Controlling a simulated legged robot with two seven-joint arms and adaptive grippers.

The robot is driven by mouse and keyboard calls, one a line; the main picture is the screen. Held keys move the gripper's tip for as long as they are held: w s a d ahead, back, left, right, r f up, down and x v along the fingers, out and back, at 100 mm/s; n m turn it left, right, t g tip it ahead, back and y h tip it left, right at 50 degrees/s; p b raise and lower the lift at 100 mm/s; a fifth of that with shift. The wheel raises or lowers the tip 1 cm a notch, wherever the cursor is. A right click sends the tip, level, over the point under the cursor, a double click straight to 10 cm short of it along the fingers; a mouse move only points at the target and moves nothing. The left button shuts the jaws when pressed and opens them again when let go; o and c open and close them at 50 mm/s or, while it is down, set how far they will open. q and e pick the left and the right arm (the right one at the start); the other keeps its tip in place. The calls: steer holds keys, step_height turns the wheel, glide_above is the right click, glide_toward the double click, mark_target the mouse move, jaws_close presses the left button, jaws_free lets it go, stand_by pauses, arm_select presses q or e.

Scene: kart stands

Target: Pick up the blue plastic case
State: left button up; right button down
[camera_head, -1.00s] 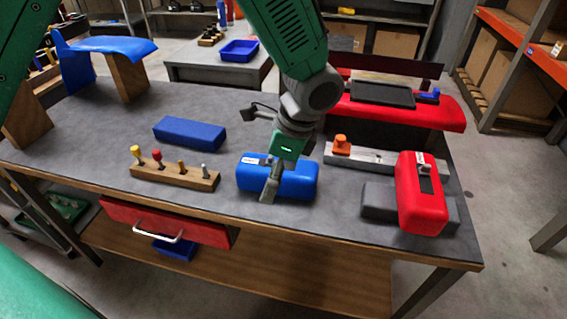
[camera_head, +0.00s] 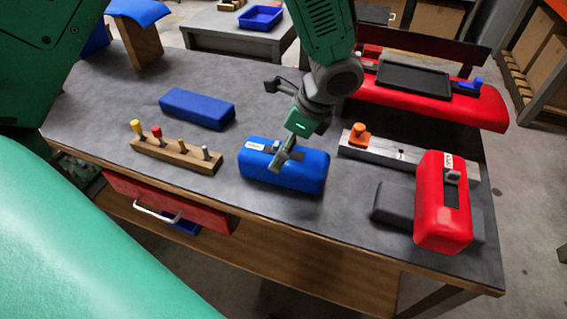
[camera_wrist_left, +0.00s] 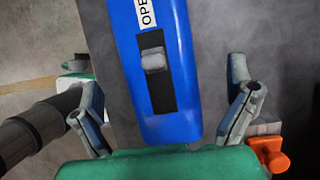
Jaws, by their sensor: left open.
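The blue plastic case (camera_head: 305,174) lies on the grey workbench, with a white label and a dark latch strip on top. In the left wrist view the case (camera_wrist_left: 178,55) shows its label, partly cut off, and a grey latch on a black strip. My left gripper (camera_head: 283,155) is over the case in the head view. In the wrist view its fingers (camera_wrist_left: 165,105) are spread, one on each side of the case, with gaps visible. Whether the fingers reach down beside the case walls is unclear. My right gripper is not seen.
A plain blue block (camera_head: 197,107) and a wooden peg rack (camera_head: 176,154) are left of the case. A metal bar with an orange knob (camera_head: 359,134) and a red case (camera_head: 441,205) on a dark block stand right. Behind is a red tray stand (camera_head: 440,98).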

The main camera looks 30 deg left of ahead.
arm_select(q)
steer(key=shift+s+d+f, duration=0.1)
steer(key=shift+s+f, duration=0.05)
steer(key=shift+f, duration=0.25)
steer(key=x, duration=0.3)
steer(key=shift+d+f+b, duration=0.2)
steer(key=shift+f+b, duration=0.15)
steer(key=shift+b, duration=0.05)
steer(key=shift+a+f, duration=0.25)
steer(key=shift+f, duration=0.05)
steer(key=shift+a, duration=0.2)
steer(key=c, duration=1.2)
steer(key=shift+c, duration=1)
steer(key=shift+d+r, duration=0.1)
steer(key=shift+d, duration=0.05)
